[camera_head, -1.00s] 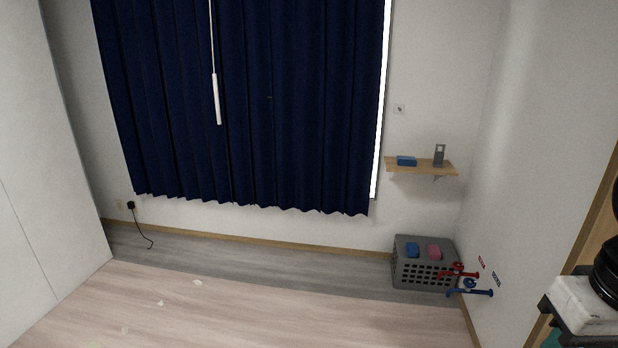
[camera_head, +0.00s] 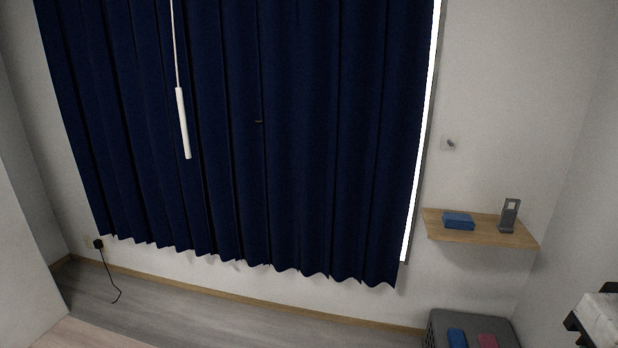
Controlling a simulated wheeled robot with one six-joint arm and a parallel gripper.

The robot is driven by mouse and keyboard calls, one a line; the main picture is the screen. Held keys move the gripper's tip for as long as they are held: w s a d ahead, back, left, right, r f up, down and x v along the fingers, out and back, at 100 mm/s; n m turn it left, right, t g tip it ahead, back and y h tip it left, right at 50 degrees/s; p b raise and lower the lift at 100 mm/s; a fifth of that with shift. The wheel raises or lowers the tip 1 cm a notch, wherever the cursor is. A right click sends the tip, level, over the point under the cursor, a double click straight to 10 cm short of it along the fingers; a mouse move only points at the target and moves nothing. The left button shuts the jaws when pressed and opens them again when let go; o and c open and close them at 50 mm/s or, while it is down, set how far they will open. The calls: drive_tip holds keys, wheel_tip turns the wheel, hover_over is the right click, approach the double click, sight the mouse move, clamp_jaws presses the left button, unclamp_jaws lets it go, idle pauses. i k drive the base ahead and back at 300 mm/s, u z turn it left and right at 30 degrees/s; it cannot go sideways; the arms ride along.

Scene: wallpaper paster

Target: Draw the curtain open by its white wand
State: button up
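A dark navy curtain (camera_head: 310,140) hangs closed across most of the window on the far wall. A bright strip of window shows along its right edge. The white wand (camera_head: 183,123) hangs from a thin white cord in front of the curtain, left of its middle, tilted slightly in the picture. A small dark piece (camera_head: 259,122) shows on the curtain right of the wand. A part of my arm shows at the lower right edge; my gripper's fingers are not in view. Nothing touches the wand.
A wooden shelf (camera_head: 432,228) on the right holds a blue block (camera_head: 458,221) and a grey stand (camera_head: 509,216). Below it is a grey basket (camera_head: 501,327) with blue and pink items. A black plug and cord (camera_head: 109,272) are at lower left. The floor (camera_head: 190,306) below the curtain is clear.

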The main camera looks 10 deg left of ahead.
sight(194, 12)
drive_tip(key=i, duration=1.2)
drive_tip(key=u, duration=2.2)
drive_tip(key=i, duration=1.95)
drive_tip(key=z, duration=2.2)
